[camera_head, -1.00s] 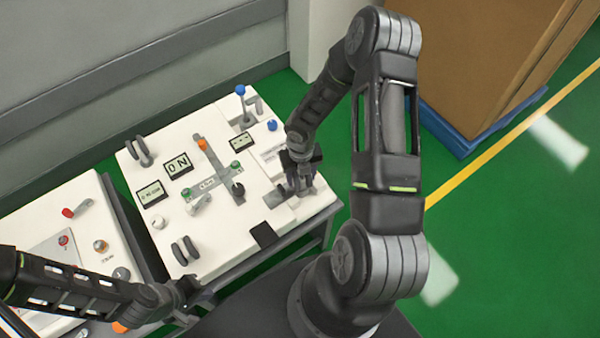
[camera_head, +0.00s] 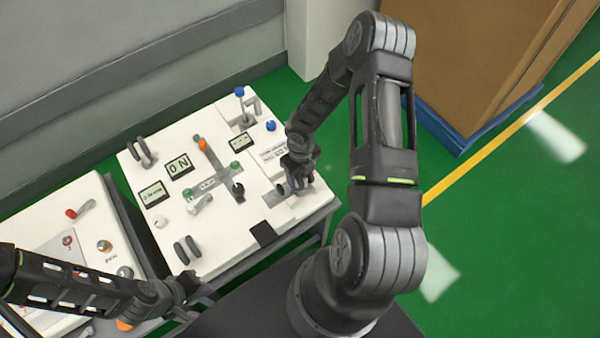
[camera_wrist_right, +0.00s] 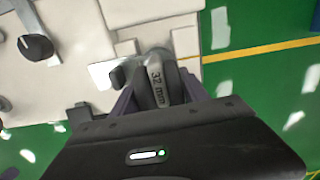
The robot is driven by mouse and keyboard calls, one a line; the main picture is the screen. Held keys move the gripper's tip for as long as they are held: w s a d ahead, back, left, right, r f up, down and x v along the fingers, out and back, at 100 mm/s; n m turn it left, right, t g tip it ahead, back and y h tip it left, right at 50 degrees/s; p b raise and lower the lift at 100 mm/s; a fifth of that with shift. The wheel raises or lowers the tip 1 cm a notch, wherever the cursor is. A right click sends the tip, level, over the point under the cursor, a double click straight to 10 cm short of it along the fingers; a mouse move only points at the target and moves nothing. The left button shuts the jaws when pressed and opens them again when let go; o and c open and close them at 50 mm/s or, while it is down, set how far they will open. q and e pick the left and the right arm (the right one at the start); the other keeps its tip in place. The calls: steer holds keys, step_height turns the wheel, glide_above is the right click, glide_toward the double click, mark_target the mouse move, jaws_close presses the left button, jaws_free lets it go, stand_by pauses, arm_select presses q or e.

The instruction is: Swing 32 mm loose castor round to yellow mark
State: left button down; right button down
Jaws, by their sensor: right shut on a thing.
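The grey castor marked "32 mm" (camera_wrist_right: 156,84) is at the front right corner of the white panel (camera_head: 225,255). My right gripper (camera_wrist_right: 158,92) is shut on it, with a dark finger on each side. In the head view my right gripper (camera_head: 294,184) hides most of the castor. I cannot make out a yellow mark beside the castor; the fingers may cover it. My left gripper (camera_head: 190,287) hangs empty near the panel's front left corner, and its jaw opening is unclear.
The panel carries a black knob (camera_wrist_right: 36,46), an orange-tipped lever (camera_head: 202,145) and blue-topped posts (camera_head: 239,91). A second white cart (camera_head: 90,230) stands at left. A large brown box (camera_head: 480,60) stands behind on a blue pallet. Green floor is free at right.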

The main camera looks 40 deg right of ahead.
steer(key=shift+d+r+n+p, duration=0.15)
steer(key=shift+n+p, duration=0.3)
steer(key=shift+n, duration=0.95)
arm_select(q)
steer(key=shift+r, duration=0.85)
arm_select(e)
steer(key=shift+c, duration=2.4)
jaws_free()
arm_select(q)
steer(key=shift+f, duration=0.1)
arm_select(e)
step_height(320, 180, up, 8)
steer(key=shift+f, duration=0.25)
arm_select(q)
steer(key=shift+s+a+f, duration=0.3)
steer(key=shift+s+f, duration=0.15)
steer(key=shift+f, duration=0.05)
